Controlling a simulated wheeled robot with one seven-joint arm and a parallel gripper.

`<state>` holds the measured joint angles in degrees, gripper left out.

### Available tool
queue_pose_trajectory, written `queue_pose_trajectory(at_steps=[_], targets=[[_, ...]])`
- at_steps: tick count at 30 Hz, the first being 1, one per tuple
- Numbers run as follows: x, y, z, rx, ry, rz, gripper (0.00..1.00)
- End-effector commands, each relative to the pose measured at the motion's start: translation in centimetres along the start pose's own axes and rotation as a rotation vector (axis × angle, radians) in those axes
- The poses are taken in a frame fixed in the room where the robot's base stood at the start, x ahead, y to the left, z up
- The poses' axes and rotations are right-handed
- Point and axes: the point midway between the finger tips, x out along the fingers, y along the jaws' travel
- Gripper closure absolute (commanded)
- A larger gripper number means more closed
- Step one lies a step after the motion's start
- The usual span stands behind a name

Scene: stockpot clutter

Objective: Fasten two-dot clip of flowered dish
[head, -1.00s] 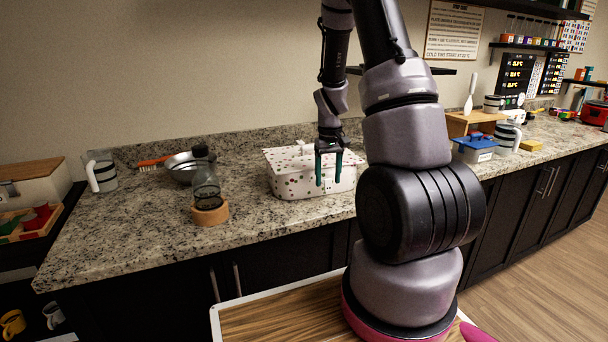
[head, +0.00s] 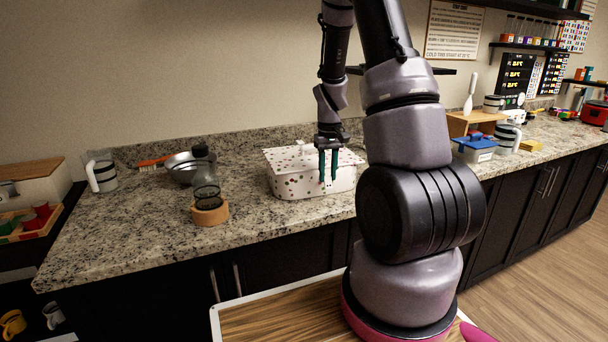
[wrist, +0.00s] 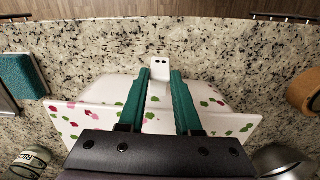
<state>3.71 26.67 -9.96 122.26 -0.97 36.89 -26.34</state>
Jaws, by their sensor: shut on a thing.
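The flowered dish (head: 290,183) is a white lidded box with coloured flower spots, near the counter's front edge in the head view. In the wrist view its lid (wrist: 72,118) lies under my gripper. The two-dot clip (wrist: 160,66) is a white tab with two dark dots on the dish's front side. My gripper (wrist: 159,77), with green fingers, is shut on this clip, one finger on each side. In the head view my gripper (head: 328,180) points down at the dish's front. I cannot tell whether the clip is fastened.
A glass jar on a wooden ring (head: 210,212) and a metal bowl (head: 181,167) stand left of the dish. A blue-lidded container (head: 474,150) stands to the right, beyond my arm. The wrist view shows bare counter in front of the clip.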

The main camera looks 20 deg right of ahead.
Motion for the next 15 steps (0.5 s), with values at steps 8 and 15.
queue_pose_trajectory(at_steps=[8, 15], targets=[[-0.8, 0.0, -0.6, -0.001, 0.004, 0.001, 0.85], [-1.4, 0.0, -1.1, -0.001, 0.005, 0.001, 0.85]])
